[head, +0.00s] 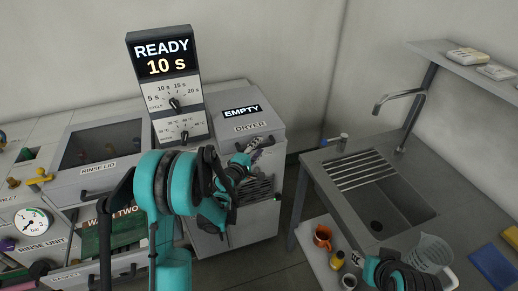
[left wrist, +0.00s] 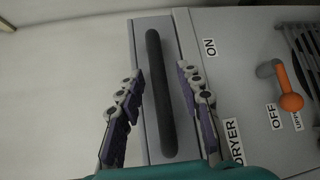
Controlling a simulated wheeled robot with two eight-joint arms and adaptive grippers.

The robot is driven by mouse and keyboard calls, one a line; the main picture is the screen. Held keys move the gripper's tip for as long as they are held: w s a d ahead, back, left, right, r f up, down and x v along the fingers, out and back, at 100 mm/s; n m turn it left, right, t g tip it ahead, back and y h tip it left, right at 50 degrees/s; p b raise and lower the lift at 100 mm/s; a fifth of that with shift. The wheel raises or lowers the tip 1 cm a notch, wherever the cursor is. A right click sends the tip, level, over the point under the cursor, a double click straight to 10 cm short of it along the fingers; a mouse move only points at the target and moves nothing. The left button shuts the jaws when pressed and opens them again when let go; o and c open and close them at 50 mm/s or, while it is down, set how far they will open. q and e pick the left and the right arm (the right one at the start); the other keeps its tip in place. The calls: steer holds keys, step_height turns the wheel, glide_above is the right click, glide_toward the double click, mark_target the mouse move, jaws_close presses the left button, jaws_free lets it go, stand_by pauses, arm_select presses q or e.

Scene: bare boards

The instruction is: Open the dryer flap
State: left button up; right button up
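The dryer (head: 253,112) is a grey cabinet with an EMPTY display and a DRYER label, right of the READY panel. My left gripper (head: 254,150) is at its front, just below the label. In the left wrist view, the dryer's dark bar handle (left wrist: 160,95) runs between the two fingers of the left gripper (left wrist: 158,72). The fingers are spread with gaps on both sides of the bar. The flap looks shut; my arm hides part of the dryer front. My right gripper (head: 358,258) is at the lower right, its fingers too small to judge.
An orange lever (left wrist: 290,101) sits beside ON and OFF labels on the dryer. A rinse unit with a lid (head: 90,180) is at the left. At the right stand a sink (head: 385,210), an orange mug (head: 322,237) and a clear jug (head: 428,252).

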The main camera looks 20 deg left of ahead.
arm_select(q)
steer(key=shift+w+d, duration=0.1)
steer(key=shift+w, duration=0.45)
jaws_close()
arm_select(e)
steer(key=shift+f, duration=0.1)
